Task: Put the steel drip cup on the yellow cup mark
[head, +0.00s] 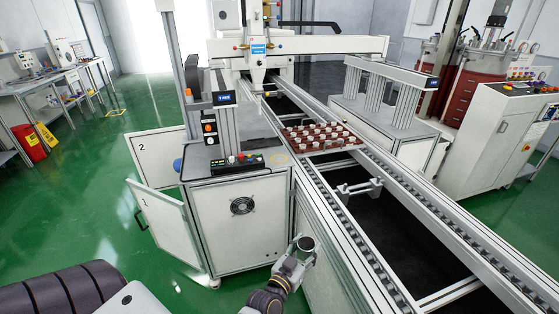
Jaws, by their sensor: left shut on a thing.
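My left gripper (301,252) is low in the middle of the head view, in front of the cabinet's right front corner. It is shut on the steel drip cup (306,243), whose dark round opening faces up. The fingers hide part of the cup. The yellow cup mark (280,158) is a thin ring on the cabinet top, near its right edge and farther back than the gripper. The mark looks empty. My right gripper is not in view.
The white cabinet (238,222) has open doors on its left. A black control box (237,163) stands left of the mark, with a grey post behind. The conveyor rail (345,225) runs on the right, carrying a brown tray (320,150) of small white parts.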

